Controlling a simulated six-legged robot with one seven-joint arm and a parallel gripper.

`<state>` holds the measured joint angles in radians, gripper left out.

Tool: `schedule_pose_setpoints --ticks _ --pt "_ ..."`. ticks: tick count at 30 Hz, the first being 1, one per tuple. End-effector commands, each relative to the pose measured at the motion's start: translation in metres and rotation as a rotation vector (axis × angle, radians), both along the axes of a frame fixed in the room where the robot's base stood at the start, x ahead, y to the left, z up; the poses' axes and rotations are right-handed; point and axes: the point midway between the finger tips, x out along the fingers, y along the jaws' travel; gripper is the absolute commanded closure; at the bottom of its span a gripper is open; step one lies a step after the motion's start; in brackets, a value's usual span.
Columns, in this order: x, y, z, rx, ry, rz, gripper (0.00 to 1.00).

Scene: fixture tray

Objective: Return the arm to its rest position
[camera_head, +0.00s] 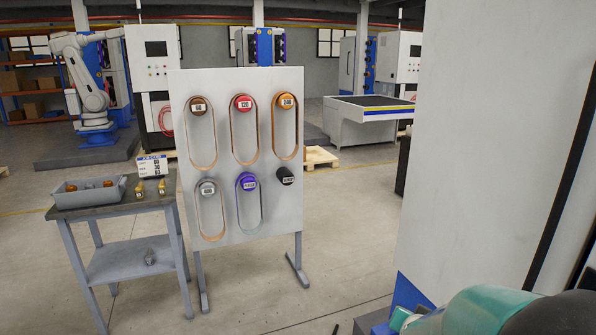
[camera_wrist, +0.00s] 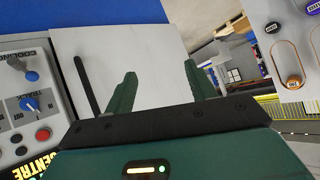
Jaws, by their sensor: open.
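My gripper (camera_wrist: 158,92) shows in the wrist view with its two dark green fingers spread apart. It is open and nothing is between the fingers. Behind the fingers is a plain white panel with a black bar handle (camera_wrist: 87,85). In the head view, part of my teal and grey arm shows at the bottom right corner, in front of a large white cabinet (camera_head: 480,140). The gripper fingers are not visible in the head view.
A white board (camera_head: 222,215) with belts on coloured knobs stands mid-left. A grey table (camera_head: 120,205) beside it holds a grey tray (camera_head: 88,198). A control panel (camera_wrist: 25,110) is left of my gripper. Open floor (camera_head: 350,230) lies between board and cabinet.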

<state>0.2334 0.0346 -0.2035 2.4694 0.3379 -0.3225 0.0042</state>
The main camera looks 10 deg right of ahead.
Motion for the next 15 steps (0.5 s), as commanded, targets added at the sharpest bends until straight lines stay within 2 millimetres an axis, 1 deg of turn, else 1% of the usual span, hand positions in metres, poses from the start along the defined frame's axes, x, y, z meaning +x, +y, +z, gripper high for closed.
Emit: schedule_pose_setpoints --ticks 1,2,3,5,6,8,9,11,12,14,15 --pt "0.003 0.023 0.016 0.023 0.006 0.065 0.44" --pt "0.003 0.036 0.022 0.037 0.019 0.104 0.44" --pt "0.001 0.054 0.031 0.053 0.037 0.154 0.44" --pt "-0.003 0.080 0.045 0.072 0.067 0.231 0.44" --pt "-0.008 0.096 0.053 0.080 0.090 0.280 0.44" --pt "-0.018 0.120 0.066 0.087 0.126 0.353 0.44" --pt "-0.027 0.135 0.073 0.090 0.153 0.398 0.44" --pt "-0.041 0.155 0.085 0.086 0.192 0.465 0.44" --pt "-0.052 0.167 0.092 0.080 0.221 0.507 0.44" --pt "-0.070 0.184 0.102 0.067 0.267 0.566 0.44" --pt "-0.084 0.194 0.108 0.057 0.299 0.602 0.44"
